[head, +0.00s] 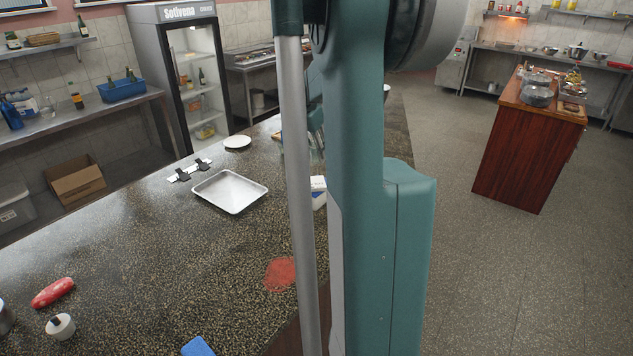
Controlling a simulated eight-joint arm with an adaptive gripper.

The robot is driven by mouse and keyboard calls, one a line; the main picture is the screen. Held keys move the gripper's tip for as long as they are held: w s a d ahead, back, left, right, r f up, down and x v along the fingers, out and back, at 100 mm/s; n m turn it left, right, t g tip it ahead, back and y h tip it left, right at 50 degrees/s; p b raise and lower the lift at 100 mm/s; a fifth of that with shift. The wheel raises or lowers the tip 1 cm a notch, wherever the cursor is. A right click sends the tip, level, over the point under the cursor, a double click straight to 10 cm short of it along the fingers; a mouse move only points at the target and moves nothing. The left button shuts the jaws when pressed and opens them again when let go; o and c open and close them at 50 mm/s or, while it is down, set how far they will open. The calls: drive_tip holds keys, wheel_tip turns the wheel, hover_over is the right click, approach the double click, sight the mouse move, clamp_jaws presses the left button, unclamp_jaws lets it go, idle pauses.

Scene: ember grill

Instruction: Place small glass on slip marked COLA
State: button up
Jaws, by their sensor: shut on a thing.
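My gripper does not show; my own teal arm and a grey pole fill the middle of the head view and hide part of the counter. Some clear glassware (316,148) shows in part beside my arm at the counter's far end, too small and covered to tell which glass it is. No slip with readable COLA lettering shows. A white strip with two black clips (190,169) lies on the counter, and I cannot make out any writing on it.
The speckled dark counter (150,255) holds a metal tray (229,191), a white plate (237,142), a red object (53,292), a small white round item (61,327), a blue item (198,347) and a red patch (281,273). Its middle left is clear.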

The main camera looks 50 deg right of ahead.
idle(0.3)
hover_over(319, 182)
drive_tip(key=a, duration=0.2)
drive_tip(key=shift+d+f+b, duration=0.15)
drive_tip(key=shift+f+b, duration=0.25)
drive_tip(key=shift+f, duration=2.75)
drive_tip(key=shift+f, duration=0.1)
drive_tip(key=shift+f, duration=1.75)
drive_tip(key=shift+f+b, duration=0.15)
drive_tip(key=shift+b, duration=0.2)
drive_tip(key=o, duration=0.9)
drive_tip(key=shift+o, duration=0.3)
drive_tip(key=p+v, duration=0.1)
drive_tip(key=v, duration=1.1)
drive_tip(key=shift+p, duration=0.3)
